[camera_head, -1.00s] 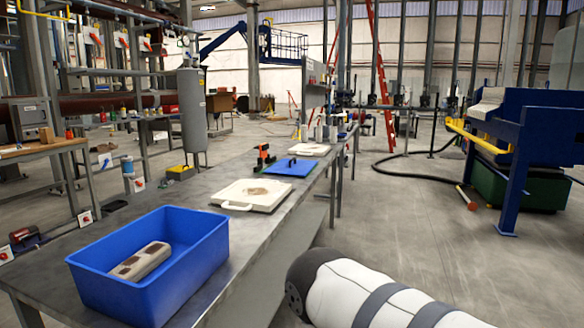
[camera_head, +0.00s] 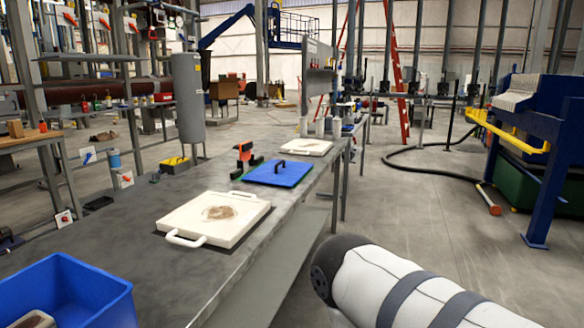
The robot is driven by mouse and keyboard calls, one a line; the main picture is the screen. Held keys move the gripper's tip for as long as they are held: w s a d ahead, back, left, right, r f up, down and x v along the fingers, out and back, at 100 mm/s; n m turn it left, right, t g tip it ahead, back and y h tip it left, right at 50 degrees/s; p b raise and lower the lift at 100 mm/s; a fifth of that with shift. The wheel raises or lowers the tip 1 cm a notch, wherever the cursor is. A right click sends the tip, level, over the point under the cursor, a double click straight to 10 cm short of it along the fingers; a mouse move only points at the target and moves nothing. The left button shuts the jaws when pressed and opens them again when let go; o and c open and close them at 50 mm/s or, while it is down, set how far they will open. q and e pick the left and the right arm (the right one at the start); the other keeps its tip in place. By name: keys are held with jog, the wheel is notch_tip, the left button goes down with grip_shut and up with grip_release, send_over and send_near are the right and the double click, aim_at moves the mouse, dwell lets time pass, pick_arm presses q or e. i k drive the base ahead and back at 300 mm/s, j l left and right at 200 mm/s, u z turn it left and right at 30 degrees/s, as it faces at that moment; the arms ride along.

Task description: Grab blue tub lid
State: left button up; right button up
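The blue tub lid (camera_head: 274,174) lies flat on the long grey table, with a dark handle (camera_head: 290,163) standing up on its top. It is beyond a white plate with a brown stain. The blue tub (camera_head: 70,292) stands at the near left end of the table, cut off by the picture's edge, with part of a pale object (camera_head: 34,320) inside. One of my white and grey arm links shows at the lower right, away from the lid. Neither gripper is in view.
A white plate with handles (camera_head: 216,217) lies between tub and lid. An orange and black tool (camera_head: 244,156) stands beside the lid's far left. Another white plate (camera_head: 305,147) lies beyond. The floor right of the table (camera_head: 400,215) is clear.

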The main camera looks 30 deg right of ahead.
aim_at(283, 173)
jog(key=i+l, duration=0.25)
jog(key=l, duration=0.2)
jog(key=i+l, duration=0.3)
jog(key=l, duration=0.2)
jog(key=i+l+z, duration=0.1)
jog(key=i+l, duration=0.15)
jog(key=l, duration=0.2)
